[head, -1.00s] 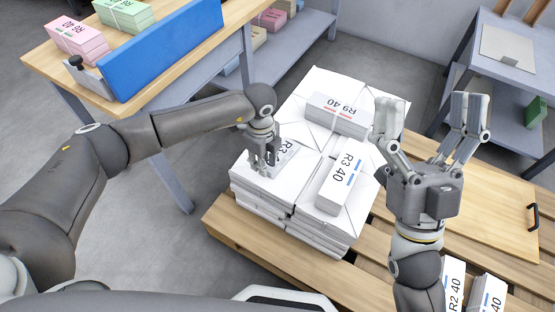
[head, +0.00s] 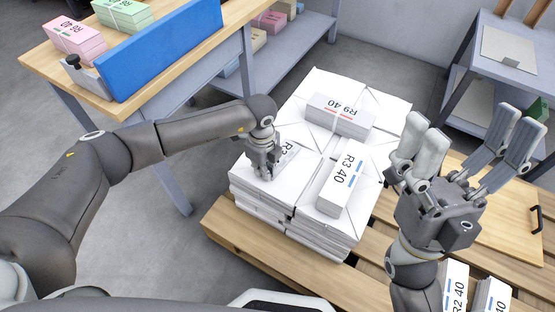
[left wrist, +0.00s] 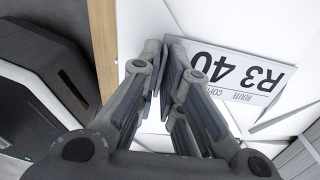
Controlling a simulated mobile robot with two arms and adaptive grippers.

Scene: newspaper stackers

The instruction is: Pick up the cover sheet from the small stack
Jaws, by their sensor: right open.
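The flat white cover sheet (head: 288,153) printed R3 lies on the near left part of the white paper stack (head: 268,208). In the left wrist view the sheet (left wrist: 247,72) reads R3 40, upside down. My left gripper (head: 264,172) is low over the stack at the sheet's left end and hides part of it. In the left wrist view its fingers (left wrist: 165,65) are close together, overlapping the sheet's left edge; whether they grip it is unclear. My right gripper (head: 474,140) is open and empty, fingers up, right of the stack.
A thick R3 40 bundle (head: 343,180) and an R9 40 bundle (head: 340,113) lie on the stacks beside the sheet. The stacks stand on a wooden pallet (head: 232,228). R2 40 bundles (head: 456,287) lie at the lower right. A wooden table (head: 165,95) stands at left.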

